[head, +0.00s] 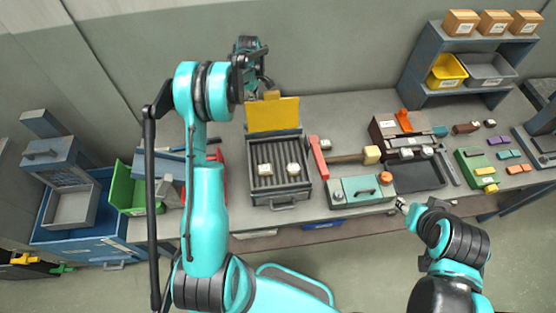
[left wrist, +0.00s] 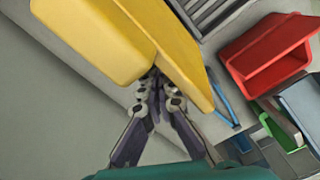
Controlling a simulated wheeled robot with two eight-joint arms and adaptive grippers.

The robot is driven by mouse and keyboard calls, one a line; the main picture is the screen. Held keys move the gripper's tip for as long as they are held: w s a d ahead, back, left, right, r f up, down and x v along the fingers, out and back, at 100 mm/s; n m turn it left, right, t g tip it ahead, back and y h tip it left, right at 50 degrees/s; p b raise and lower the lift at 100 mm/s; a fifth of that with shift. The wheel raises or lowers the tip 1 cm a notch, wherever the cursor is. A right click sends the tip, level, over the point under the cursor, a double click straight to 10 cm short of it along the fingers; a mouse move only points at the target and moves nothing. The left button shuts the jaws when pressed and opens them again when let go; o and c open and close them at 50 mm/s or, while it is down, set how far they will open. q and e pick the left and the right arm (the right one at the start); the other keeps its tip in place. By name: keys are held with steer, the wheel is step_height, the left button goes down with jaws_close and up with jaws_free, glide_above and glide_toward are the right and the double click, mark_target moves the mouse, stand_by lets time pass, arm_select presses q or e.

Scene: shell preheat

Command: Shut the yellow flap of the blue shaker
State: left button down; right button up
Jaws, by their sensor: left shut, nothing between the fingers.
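The blue-grey shaker (head: 304,188) stands on the bench in the middle of the head view. Its yellow flap (head: 273,115) stands up, open, along the rear edge. Two small pale items lie on the ribbed bed. In the left wrist view the flap (left wrist: 165,42) fills the upper middle. My left gripper (left wrist: 158,92) is shut and empty, its tips close against the flap's edge; I cannot tell whether they touch. In the head view its arm reaches over to behind the flap, and its fingertips are hard to make out. My right gripper (head: 402,205) is at the bench's front edge, too small to read.
A red bin (left wrist: 268,50) and a green bin (head: 125,190) stand left of the shaker. A shelf (head: 415,78) with bins stands at back right.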

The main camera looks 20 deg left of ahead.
arm_select(q)
steer(key=shift+s+d+b, duration=0.95)
steer(key=shift+s+d, duration=1.2)
steer(key=shift+s, duration=1.4)
step_height(320, 180, up, 10)
steer(key=p, duration=0.5)
steer(key=shift+p, duration=0.3)
steer(key=s+d+f+m+t+b, duration=0.3)
steer(key=s+d+m+b, duration=0.65)
steer(key=b, duration=0.45)
steer(key=s+d+f+m+t+b, duration=0.4)
steer(key=s+d+f+m+b, duration=0.3)
steer(key=s+f+m+b, duration=0.2)
step_height(320, 180, down, 2)
steer(key=s+b, duration=0.2)
steer(key=shift+s+d+f, duration=0.2)
steer(key=shift+s, duration=0.2)
